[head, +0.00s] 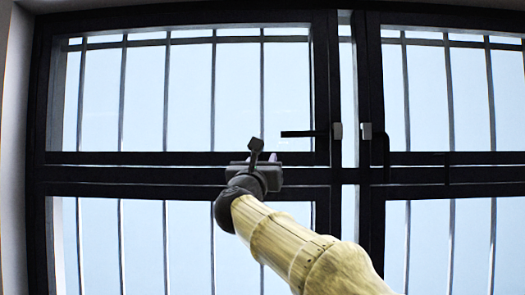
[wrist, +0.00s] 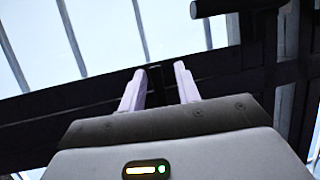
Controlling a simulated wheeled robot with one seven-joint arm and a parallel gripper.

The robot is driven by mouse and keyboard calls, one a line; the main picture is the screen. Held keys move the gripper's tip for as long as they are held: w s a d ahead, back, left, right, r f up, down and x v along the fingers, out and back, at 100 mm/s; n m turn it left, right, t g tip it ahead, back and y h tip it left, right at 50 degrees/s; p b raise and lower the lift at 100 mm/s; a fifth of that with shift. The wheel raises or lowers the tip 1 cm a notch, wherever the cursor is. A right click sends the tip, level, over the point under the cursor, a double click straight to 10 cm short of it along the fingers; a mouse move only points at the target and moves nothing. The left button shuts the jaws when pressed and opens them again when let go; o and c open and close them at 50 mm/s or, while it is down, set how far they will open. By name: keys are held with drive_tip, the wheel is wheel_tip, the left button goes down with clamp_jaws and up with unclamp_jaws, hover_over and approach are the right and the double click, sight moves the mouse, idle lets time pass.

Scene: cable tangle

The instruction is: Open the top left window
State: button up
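The top left window (head: 190,158) has a dark frame and pale glass with thin bars behind it. It looks shut in the head view. Its dark handle (head: 300,134) points left from a grey mount on the right side of the frame. My gripper (head: 264,153) is just below and left of the handle, in front of the window's lower rail. In the wrist view my gripper (wrist: 159,90) has two pale fingers spread apart with nothing between them. The handle (wrist: 232,6) shows there at the upper right, apart from the fingers.
The top right window (head: 445,158) has its own handle (head: 380,150), which hangs down. Two lower windows sit below a dark crossbar (head: 110,188). A pale wall (head: 14,130) stands at the far left.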

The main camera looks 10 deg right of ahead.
drive_tip(key=shift+w+d+r, duration=0.1)
drive_tip(key=shift+w, duration=0.15)
clamp_jaws()
drive_tip(key=shift+s, duration=0.1)
